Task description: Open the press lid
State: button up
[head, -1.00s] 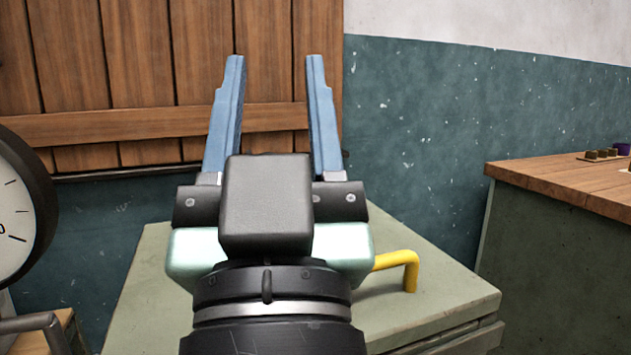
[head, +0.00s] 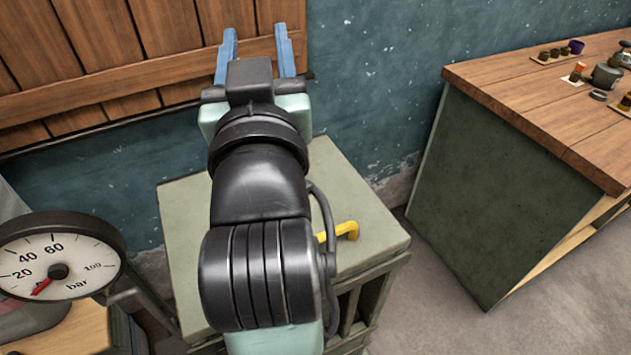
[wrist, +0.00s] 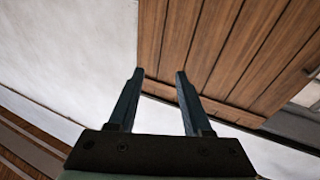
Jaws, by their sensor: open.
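The press lid (head: 375,232) is a flat grey-green top on a slatted box, and it lies level. A yellow bar handle (head: 344,231) stands on it, partly hidden behind my arm. My gripper (head: 254,52) is open and empty, with two blue fingers pointing up and away, above and beyond the lid and apart from the handle. In the wrist view my gripper (wrist: 157,75) shows dark fingers spread apart with nothing between them; the lid and handle are not seen there.
A pressure gauge (head: 58,258) stands at the left. A wooden-topped counter (head: 530,100) with small cups and pots is at the right. A plank shutter (head: 150,50) hangs on the wall behind my gripper. Floor between lid and counter is clear.

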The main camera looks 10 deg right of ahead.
jog(key=w+d+g+h+p, duration=0.2)
jog(key=d+h+p, duration=0.15)
jog(key=p, duration=0.45)
jog(key=n+g+y+p, duration=0.2)
jog(key=n, duration=1.6)
send_near(318, 235)
jog(key=x, duration=1.3)
jog(key=shift+s+f+p, duration=0.1)
jog(key=shift+f+p, duration=0.25)
jog(key=shift+f, duration=0.05)
grip_shut()
